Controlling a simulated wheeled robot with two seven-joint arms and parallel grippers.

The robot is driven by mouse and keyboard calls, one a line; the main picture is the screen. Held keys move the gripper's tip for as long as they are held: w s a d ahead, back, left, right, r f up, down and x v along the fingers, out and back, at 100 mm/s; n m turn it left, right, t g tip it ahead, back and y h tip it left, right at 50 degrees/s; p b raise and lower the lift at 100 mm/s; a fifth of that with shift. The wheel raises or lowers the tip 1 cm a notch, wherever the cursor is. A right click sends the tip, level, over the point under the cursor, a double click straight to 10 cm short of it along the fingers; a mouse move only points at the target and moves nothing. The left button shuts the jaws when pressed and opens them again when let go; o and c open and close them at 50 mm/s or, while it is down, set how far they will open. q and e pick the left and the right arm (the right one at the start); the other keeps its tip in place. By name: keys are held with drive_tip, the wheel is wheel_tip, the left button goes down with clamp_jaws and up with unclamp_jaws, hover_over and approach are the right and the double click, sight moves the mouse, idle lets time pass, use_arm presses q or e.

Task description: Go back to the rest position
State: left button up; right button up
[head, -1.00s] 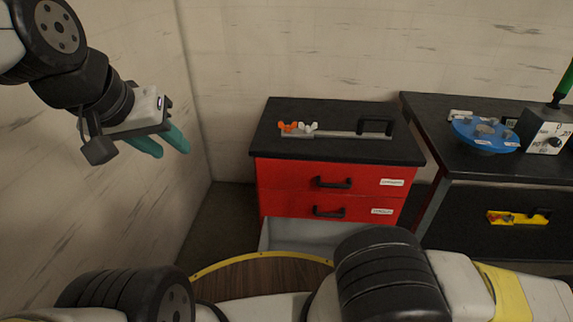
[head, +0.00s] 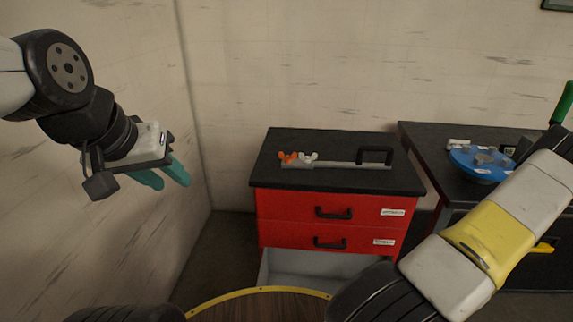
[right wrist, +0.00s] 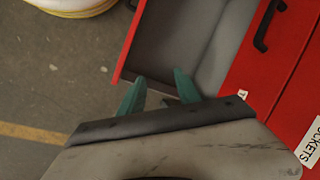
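My left gripper (head: 163,176) hangs at the left of the head view, in front of the wall. Its two teal fingers are apart, with nothing between them. My right arm crosses the right side of the head view, but its gripper is outside that view. In the right wrist view my right gripper (right wrist: 158,92) shows two teal fingers apart and empty. It appears above an open, grey-lined drawer (right wrist: 186,40); I cannot tell the height between them.
A red cabinet (head: 285,208) with a black top stands ahead, its lowest drawer (head: 310,266) pulled out. An orange-and-white-ended tool (head: 333,165) lies on top. A dark table at right bears a blue round part (head: 468,170). A round wooden surface (head: 260,308) is at the bottom.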

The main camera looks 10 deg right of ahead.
drive_tip(key=w+a+r+n, duration=0.2)
drive_tip(key=w+r, duration=0.3)
drive_tip(key=r, duration=0.3)
drive_tip(key=w+a+r+n, duration=0.2)
drive_tip(key=w+r, duration=0.2)
drive_tip(key=r, duration=0.4)
drive_tip(key=w+a+r+n+h, duration=0.1)
drive_tip(key=w+a+r+n, duration=0.1)
drive_tip(key=a+r, duration=0.55)
drive_tip(key=w+a+r+n, duration=0.15)
drive_tip(key=a+r, duration=0.25)
drive_tip(key=r, duration=0.7)
drive_tip(key=s+a+r+n+t, duration=0.2)
drive_tip(key=s+a+r+n, duration=0.3)
drive_tip(key=a+r, duration=0.65)
drive_tip(key=s+a+r, duration=0.2)
drive_tip(key=s+r, duration=0.1)
drive_tip(key=s, duration=0.2)
drive_tip(key=s+a+r+n+t, duration=0.1)
drive_tip(key=s+a+r, duration=0.2)
drive_tip(key=s, duration=0.3)
drive_tip(key=shift+a+t, duration=0.3)
